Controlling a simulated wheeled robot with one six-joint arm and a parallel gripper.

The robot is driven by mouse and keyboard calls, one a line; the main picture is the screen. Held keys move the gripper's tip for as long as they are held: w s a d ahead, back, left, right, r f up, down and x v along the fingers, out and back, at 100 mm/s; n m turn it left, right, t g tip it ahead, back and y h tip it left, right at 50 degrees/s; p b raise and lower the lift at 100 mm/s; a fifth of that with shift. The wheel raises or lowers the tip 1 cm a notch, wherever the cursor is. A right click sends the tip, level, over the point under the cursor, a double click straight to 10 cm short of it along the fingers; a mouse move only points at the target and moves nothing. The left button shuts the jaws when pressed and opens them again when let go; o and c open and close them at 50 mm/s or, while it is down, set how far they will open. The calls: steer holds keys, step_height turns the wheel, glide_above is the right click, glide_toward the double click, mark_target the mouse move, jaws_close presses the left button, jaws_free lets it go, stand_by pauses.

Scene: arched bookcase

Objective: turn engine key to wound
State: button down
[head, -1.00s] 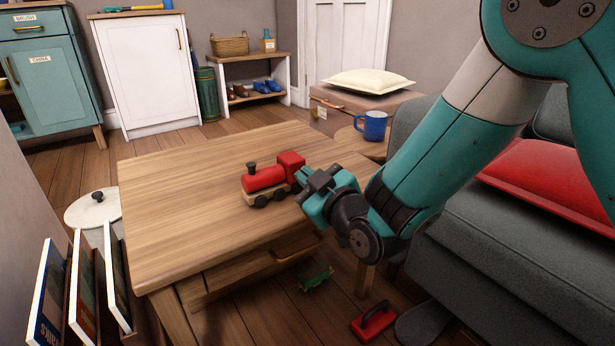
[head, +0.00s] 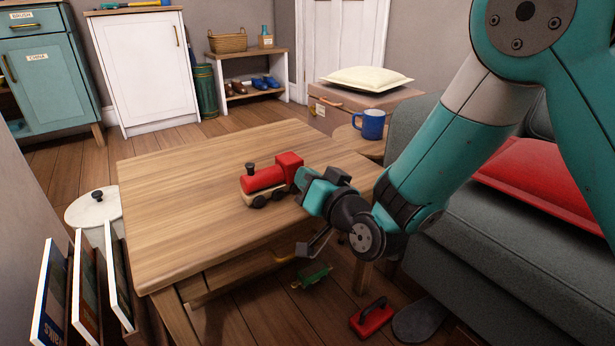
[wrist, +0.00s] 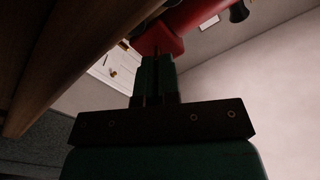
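The toy engine (head: 267,180) is red with a black funnel and black wheels on a pale wooden base. It stands upright on the wooden table (head: 190,200). Its red cab end faces my gripper (head: 304,182). In the wrist view my gripper (wrist: 153,75) has its two teal fingers close together, with a narrow gap, right at the red engine (wrist: 160,38). The fingers look shut on the key at the cab end. The key itself is hidden by the fingers, so its angle cannot be read.
A grey sofa (head: 480,250) with a red cushion stands close on the right. A blue mug (head: 369,124) stands behind the table. A green toy (head: 312,276) and a red-handled block (head: 371,318) lie on the floor. The left of the tabletop is clear.

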steer(key=m, duration=0.6)
steer(key=shift+f, duration=0.2)
steer(key=m+p, duration=0.1)
steer(key=m, duration=0.5)
steer(key=shift+d+f, duration=0.1)
steer(key=shift+m, duration=0.3)
steer(key=c, duration=1.3)
jaws_free()
